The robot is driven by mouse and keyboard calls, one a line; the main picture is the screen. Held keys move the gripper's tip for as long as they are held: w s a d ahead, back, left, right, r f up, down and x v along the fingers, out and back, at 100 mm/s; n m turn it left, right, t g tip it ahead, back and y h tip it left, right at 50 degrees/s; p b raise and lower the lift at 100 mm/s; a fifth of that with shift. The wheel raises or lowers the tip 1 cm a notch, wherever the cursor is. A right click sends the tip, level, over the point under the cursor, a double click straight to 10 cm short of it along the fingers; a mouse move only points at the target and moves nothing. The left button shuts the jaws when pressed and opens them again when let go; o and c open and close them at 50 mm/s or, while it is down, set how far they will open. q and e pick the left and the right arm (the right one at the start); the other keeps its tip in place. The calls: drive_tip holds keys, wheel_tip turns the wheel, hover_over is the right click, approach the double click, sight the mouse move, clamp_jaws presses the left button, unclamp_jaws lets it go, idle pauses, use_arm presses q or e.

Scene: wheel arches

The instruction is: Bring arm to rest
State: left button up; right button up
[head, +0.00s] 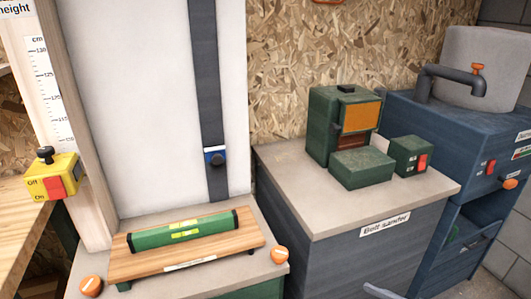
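Neither of my grippers shows in the head view, so where they are and whether they are open or shut is hidden. A small pale curved piece (379,291) shows at the bottom edge, in front of the grey cabinet; I cannot tell whether it is a handle or part of my arm.
A green level-like bar (183,230) lies on a wooden board (128,261) on the left cabinet, between two orange knobs. A green belt sander (329,123) stands on the grey cabinet (318,216). A blue machine (457,128) stands right. A yellow switch box (50,177) is far left.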

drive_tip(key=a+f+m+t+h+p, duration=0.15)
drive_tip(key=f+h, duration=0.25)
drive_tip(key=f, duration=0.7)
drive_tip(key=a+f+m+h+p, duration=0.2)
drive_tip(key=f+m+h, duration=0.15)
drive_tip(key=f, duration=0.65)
use_arm(q)
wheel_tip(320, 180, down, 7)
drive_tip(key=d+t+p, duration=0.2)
drive_tip(key=p, duration=0.1)
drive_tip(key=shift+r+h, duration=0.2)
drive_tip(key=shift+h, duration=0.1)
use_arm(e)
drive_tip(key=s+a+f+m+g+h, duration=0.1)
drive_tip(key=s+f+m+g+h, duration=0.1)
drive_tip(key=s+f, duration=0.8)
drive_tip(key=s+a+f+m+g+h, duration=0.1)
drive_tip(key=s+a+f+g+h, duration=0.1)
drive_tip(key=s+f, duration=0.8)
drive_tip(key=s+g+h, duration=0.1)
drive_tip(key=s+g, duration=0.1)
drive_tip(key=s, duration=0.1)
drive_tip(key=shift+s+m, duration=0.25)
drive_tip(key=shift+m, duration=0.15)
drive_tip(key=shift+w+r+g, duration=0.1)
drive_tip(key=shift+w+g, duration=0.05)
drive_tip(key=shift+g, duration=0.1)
